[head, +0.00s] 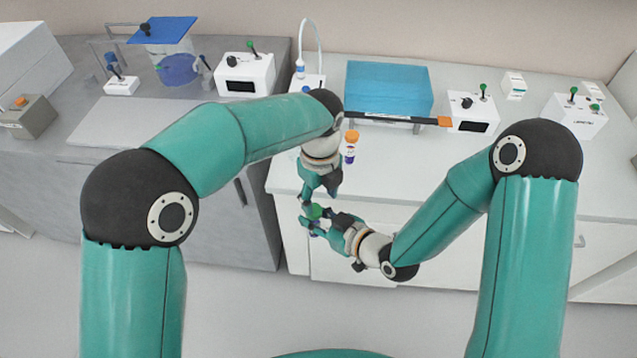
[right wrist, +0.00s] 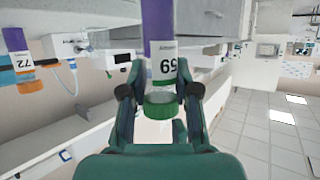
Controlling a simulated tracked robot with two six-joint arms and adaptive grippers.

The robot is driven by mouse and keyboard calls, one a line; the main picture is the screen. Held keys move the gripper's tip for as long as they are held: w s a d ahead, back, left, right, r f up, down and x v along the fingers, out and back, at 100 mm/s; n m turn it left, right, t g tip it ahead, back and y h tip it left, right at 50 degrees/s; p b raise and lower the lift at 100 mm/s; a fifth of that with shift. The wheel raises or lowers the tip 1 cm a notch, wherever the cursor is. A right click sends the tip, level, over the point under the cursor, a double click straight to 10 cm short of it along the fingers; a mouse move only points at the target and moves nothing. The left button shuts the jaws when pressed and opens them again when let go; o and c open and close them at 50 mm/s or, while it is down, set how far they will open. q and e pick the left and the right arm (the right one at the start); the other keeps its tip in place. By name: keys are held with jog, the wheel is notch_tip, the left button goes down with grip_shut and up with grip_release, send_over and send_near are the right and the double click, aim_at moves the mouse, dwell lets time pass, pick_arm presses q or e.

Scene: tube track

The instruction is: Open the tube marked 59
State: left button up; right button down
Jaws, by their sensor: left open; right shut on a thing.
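The tube marked 59 (right wrist: 158,35) has a purple body, a white label and a green cap (right wrist: 160,104). Its label shows upside down in the right wrist view. My right gripper (right wrist: 160,76) is shut on the tube at the label, with the cap on the palm side. In the head view the green cap (head: 316,212) shows in front of the bench, and most of the tube is hidden by the gripper. My left gripper (head: 318,196) is open, pointing down just above the cap; I cannot tell whether it touches it.
An orange-capped tube (head: 350,149) stands on the white bench; its label reads 72 in the right wrist view (right wrist: 18,63). A blue box (head: 388,88), white devices with levers (head: 473,110) and a dark bar with an orange end (head: 390,118) are behind.

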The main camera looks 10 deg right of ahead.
pick_arm(q)
jog(key=shift+f, duration=1.15)
jog(key=shift+f, duration=0.1)
grip_shut()
jog(key=n, duration=0.6)
jog(key=shift+w+a, duration=0.25)
jog(key=shift+a+f+n, duration=0.1)
jog(key=shift+a+n, duration=0.15)
jog(key=shift+n, duration=0.95)
